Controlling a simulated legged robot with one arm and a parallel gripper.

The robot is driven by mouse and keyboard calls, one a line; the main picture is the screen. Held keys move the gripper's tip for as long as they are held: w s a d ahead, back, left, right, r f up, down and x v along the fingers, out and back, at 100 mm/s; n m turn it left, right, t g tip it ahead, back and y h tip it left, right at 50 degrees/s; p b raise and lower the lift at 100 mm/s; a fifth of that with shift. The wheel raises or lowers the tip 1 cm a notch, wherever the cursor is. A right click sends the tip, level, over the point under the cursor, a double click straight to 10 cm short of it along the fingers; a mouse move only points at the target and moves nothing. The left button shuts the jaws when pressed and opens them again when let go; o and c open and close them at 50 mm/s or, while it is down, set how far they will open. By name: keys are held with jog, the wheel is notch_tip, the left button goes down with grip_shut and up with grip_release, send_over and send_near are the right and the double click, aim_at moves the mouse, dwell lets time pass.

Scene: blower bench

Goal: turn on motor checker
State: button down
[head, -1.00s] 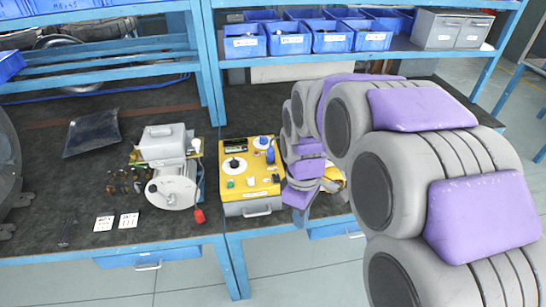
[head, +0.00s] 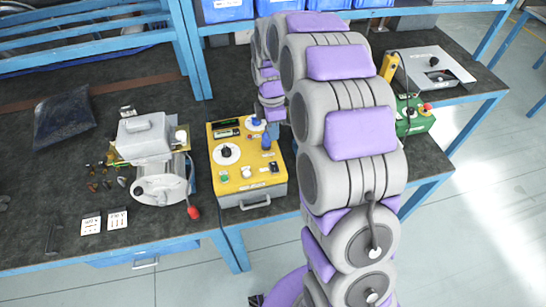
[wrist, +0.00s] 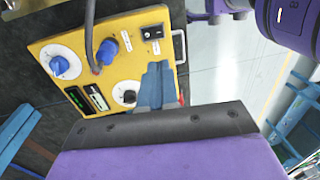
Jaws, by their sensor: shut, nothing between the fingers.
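The motor checker appears to be the yellow box (head: 222,190) on the bench, seen whole in the head view. Its top has two white dials, small displays, a blue plug, buttons and a black switch (head: 274,167) near the front right. In the wrist view the yellow panel (wrist: 75,40) fills the upper left, and the black rocker switch (wrist: 152,32) shows clearly. My gripper (wrist: 156,86) is shut and empty, its blue fingers over the panel between the black-knobbed dial (wrist: 126,93) and the switch. The fingers hide part of the panel. Contact cannot be told.
A grey motor unit (head: 160,185) with a red-tipped lever stands left of the yellow box. A green box (head: 414,118) with a red button and a grey case (head: 430,68) are to the right. Blue bins line the shelf.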

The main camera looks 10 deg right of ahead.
aim_at(275, 170)
jog(key=shift+f, duration=0.1)
jog(key=f+b, duration=0.1)
jog(key=f, duration=0.3)
jog(key=s+f+b, duration=0.1)
jog(key=f, duration=0.4)
jog(key=f+b, duration=0.1)
jog(key=f, duration=0.3)
jog(key=shift+s+f, duration=0.15)
jog(key=shift+s, duration=0.2)
jog(key=shift+f, duration=0.2)
jog(key=shift+s+f, duration=0.1)
jog(key=shift+s, duration=0.05)
jog(key=shift+w+r+p, duration=0.25)
jog(key=shift+w+p, duration=0.1)
jog(key=shift+w, duration=0.5)
jog(key=shift+r, duration=0.1)
